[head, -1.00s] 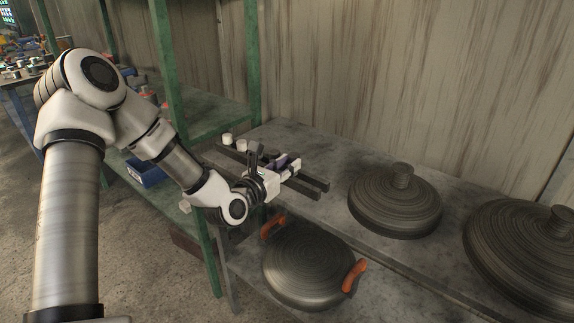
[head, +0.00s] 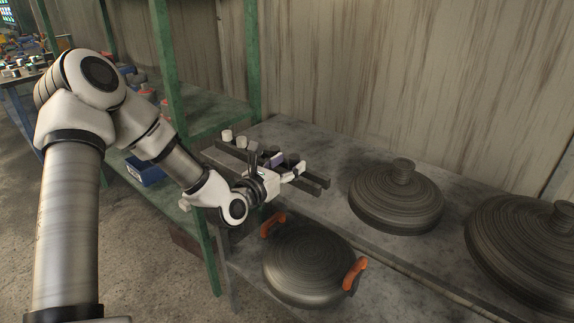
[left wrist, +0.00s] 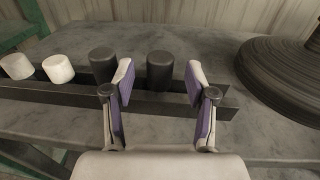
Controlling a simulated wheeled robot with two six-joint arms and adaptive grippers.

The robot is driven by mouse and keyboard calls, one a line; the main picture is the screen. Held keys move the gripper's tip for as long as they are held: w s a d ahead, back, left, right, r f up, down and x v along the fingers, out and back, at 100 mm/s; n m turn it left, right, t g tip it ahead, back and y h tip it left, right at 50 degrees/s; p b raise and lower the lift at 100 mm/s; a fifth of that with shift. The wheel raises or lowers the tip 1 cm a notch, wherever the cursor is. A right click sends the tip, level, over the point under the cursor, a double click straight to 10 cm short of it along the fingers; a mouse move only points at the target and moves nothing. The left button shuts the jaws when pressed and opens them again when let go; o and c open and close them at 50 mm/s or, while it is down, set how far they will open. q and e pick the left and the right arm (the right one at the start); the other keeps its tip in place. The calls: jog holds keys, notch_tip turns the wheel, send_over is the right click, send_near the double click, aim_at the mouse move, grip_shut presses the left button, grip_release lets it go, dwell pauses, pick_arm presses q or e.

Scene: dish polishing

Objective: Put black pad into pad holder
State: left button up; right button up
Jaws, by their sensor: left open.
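The pad holder (head: 318,184) is a long dark rail on the grey shelf; it also shows in the left wrist view (left wrist: 50,94). One black pad (left wrist: 160,71), a short dark cylinder, stands upright in it, seen between the fingers of my left gripper (left wrist: 158,68). My left gripper in the head view (head: 288,165) is open, its purple-lined fingers apart on either side of that pad. Another black pad (left wrist: 102,64) stands in the holder just left of the fingers. Two white pads (left wrist: 58,69) (left wrist: 15,66) stand farther left. My right gripper is out of view.
A large dark ridged lid (head: 396,198) lies right of the holder, with another lid (head: 530,248) farther right. A pot with orange handles (head: 308,265) sits on the lower level in front. A green post (head: 180,75) stands close to my left arm.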

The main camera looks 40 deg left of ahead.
pick_arm(q)
jog(key=shift+s, duration=0.1)
jog(key=s, duration=0.7)
jog(key=shift+s+r, duration=0.15)
